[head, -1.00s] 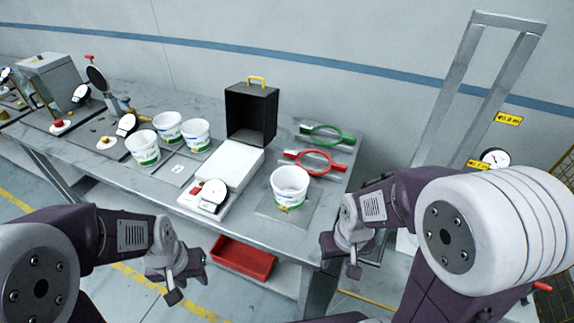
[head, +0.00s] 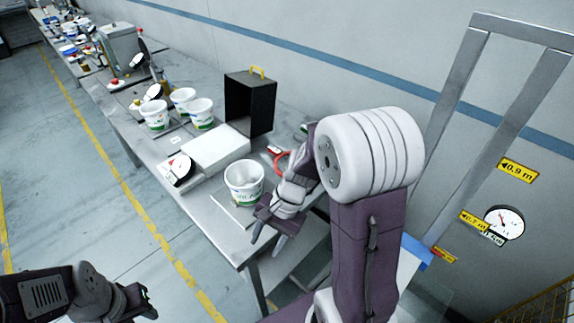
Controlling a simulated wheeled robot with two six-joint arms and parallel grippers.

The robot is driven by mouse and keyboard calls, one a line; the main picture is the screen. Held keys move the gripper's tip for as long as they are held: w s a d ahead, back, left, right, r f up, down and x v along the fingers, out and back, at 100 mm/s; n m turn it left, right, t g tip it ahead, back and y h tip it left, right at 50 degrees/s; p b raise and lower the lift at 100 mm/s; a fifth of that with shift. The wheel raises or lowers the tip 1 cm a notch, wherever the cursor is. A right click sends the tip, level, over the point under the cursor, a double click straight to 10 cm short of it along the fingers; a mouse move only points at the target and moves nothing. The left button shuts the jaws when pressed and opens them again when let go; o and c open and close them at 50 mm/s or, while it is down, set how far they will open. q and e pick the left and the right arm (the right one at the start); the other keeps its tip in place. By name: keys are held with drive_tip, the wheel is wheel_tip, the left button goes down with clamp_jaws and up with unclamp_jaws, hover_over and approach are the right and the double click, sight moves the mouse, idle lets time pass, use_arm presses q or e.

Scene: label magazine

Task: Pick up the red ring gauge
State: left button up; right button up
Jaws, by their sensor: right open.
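The red ring gauge (head: 281,163) lies on the table behind the white tub at the right end. Only a part of its red ring shows; my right arm hides the rest. My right gripper (head: 268,232) is open and empty, in front of the table's right end, just right of the tub and nearer to me than the gauge. The green ring gauge is almost wholly hidden behind my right arm. My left gripper (head: 140,303) is at the bottom left, away from the table, and its jaws are not clear.
A white tub (head: 244,179) stands between the table edge and the red gauge. Several tubs are further left. The floor in front is clear.

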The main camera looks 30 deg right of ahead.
drive_tip(key=w+d+f+m+t+y+b, duration=0.1)
drive_tip(key=w+d+m+t+y+b, duration=0.35)
drive_tip(key=w+m, duration=0.65)
drive_tip(key=w+d+f+m+t+h, duration=0.1)
drive_tip(key=d+m+t, duration=0.1)
drive_tip(key=d, duration=0.6)
drive_tip(key=w+d+f+m+t+h+b, duration=0.1)
drive_tip(key=w+d+f+m+t+h, duration=0.1)
drive_tip(key=d+m, duration=0.3)
drive_tip(key=w+d+f+m+t+h+b, duration=0.1)
drive_tip(key=d+m+t, duration=0.3)
drive_tip(key=d, duration=0.7)
drive_tip(key=shift+w+d+f+h, duration=0.3)
drive_tip(key=shift+w+f+h, duration=0.05)
drive_tip(key=shift+f+h, duration=0.25)
drive_tip(key=x, duration=0.5)
drive_tip(key=shift+w+d+f+p, duration=0.2)
drive_tip(key=shift+f+p, duration=0.05)
drive_tip(key=shift+p, duration=0.15)
use_arm(q)
wheel_tip(320, 180, down, 6)
drive_tip(key=shift+s+a+f, duration=0.15)
drive_tip(key=shift+a+f, duration=0.1)
drive_tip(key=shift+a, duration=0.1)
use_arm(e)
drive_tip(key=shift+r, duration=0.1)
clamp_jaws()
